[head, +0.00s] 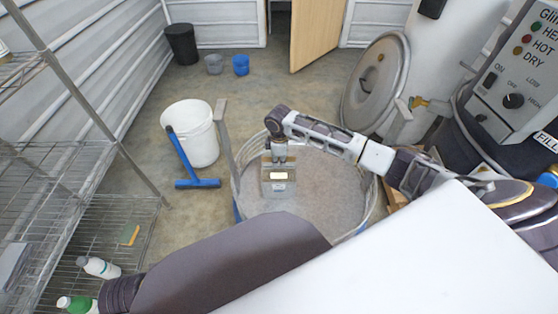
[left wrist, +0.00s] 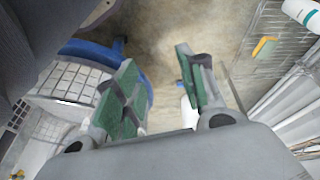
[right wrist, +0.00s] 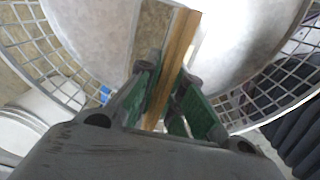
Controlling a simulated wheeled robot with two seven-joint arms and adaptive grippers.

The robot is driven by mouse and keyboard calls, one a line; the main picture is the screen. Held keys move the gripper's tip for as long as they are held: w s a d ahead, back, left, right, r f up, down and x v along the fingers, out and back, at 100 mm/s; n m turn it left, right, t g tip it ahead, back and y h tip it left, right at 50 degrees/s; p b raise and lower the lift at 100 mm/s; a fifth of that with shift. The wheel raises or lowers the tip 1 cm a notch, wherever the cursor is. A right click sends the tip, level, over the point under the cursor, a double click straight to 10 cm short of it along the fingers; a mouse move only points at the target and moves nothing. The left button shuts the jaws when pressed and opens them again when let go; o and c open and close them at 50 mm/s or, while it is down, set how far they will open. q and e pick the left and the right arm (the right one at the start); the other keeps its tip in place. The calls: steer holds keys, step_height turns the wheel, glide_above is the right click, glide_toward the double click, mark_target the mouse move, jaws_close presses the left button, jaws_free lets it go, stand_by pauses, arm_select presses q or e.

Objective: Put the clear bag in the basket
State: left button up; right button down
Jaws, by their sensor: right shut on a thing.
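The clear bag (head: 279,188), greyish with a pale yellow label, is at the left part of the round wire basket (head: 340,200). My right gripper (head: 278,153) is shut on its top edge. In the right wrist view, my right gripper (right wrist: 165,95) pinches the bag's brown upper edge (right wrist: 178,55), with the basket's mesh wall (right wrist: 268,95) on both sides. The bag is within the rim in the head view; I cannot tell whether it touches the bottom. My left gripper (left wrist: 160,95) is open and empty, with the floor beyond it; its fingers are hidden in the head view.
A white bucket (head: 192,135) and a blue squeegee (head: 190,165) are left of the basket. A wire shelf (head: 75,215) with bottles (head: 98,266) stands at far left. A large round lid (head: 377,85) and control panel (head: 515,80) are right.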

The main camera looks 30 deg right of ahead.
steer(key=shift+r, duration=0.1)
steer(key=c, duration=1.5)
jaws_free()
steer(key=shift+c, duration=0.2)
